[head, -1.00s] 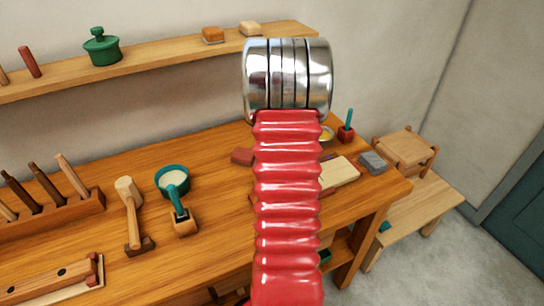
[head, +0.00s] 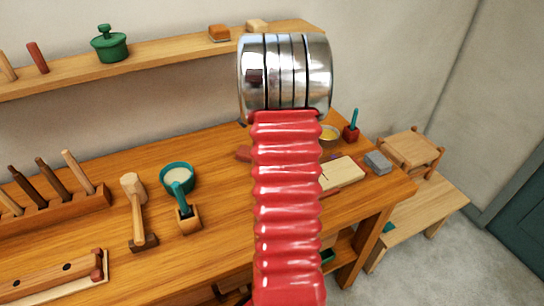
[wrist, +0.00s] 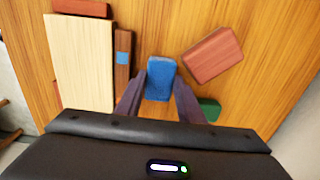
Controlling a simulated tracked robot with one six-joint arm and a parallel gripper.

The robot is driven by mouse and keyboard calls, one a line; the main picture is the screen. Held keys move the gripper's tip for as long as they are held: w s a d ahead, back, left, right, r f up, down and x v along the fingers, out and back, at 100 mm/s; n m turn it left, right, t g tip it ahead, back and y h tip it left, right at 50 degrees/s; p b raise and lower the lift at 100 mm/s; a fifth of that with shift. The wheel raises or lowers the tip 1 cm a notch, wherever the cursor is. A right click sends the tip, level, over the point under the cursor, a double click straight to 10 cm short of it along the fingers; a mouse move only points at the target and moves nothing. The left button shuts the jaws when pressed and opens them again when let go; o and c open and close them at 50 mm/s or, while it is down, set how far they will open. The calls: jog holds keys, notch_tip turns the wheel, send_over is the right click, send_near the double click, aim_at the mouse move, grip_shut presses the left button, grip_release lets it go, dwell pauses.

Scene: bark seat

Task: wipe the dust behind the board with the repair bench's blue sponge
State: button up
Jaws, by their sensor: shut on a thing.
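In the wrist view the blue sponge (wrist: 161,79) sits between the fingers of my gripper (wrist: 160,92), which is shut on it. I cannot tell whether the sponge touches the bench top or is held just above it. A pale board (wrist: 80,62) lies to the left in the wrist view; it also shows in the head view (head: 343,172), partly behind my red arm. My gripper and the sponge are hidden behind my arm in the head view. I see no dust clearly in either view.
Near the sponge are a reddish block (wrist: 212,55), a green block (wrist: 209,108) and a brown strip with a blue patch (wrist: 122,75). The wooden bench (head: 100,210) also bears a mallet (head: 135,210), a teal bowl (head: 178,178) and a grey block (head: 378,162). A shelf (head: 165,58) runs behind.

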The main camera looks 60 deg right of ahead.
jog(key=shift+w+a, duration=0.3)
jog(key=shift+a, duration=0.2)
jog(key=shift+r, duration=0.15)
jog(key=shift+r, duration=2.9)
jog(key=shift+s, duration=0.1)
